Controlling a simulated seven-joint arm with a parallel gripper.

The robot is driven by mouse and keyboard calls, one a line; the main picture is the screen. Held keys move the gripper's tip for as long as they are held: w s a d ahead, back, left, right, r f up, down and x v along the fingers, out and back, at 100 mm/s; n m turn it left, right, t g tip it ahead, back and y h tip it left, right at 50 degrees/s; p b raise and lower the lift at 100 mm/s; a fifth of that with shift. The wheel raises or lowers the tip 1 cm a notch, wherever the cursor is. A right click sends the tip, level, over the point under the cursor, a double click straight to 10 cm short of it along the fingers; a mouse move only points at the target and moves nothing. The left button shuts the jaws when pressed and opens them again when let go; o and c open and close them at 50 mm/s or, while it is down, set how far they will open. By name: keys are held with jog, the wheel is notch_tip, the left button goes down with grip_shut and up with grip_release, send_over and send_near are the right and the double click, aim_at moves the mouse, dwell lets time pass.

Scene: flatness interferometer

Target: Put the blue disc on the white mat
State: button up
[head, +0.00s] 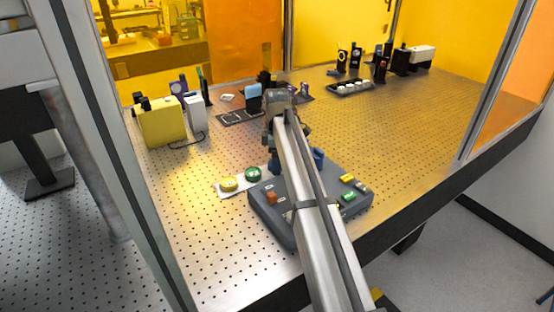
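I cannot make out the blue disc for certain. Blue patches show on both sides of my arm, just behind the grey box; the arm hides what lies between them, and I cannot tell what they belong to. A white flat piece (226,192) lies left of the grey box and may be the white mat. A yellow round piece (229,183) and a green round piece (253,174) sit on it. My arm reaches over the grey box, and its end is near the box's back edge. My gripper's fingertips are not clear, and whether it holds anything is hidden.
The grey box (270,222) bears orange, yellow and green buttons. A yellow case (163,122) stands left on the perforated metal table (420,125). A dark strip with white round pieces (350,87) and black optics stand at the back. The table's right side is mostly clear.

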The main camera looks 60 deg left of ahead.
notch_tip(320, 180, up, 12)
jog(key=shift+r, duration=0.15)
dwell(0.7)
jog(key=shift+w, duration=0.1)
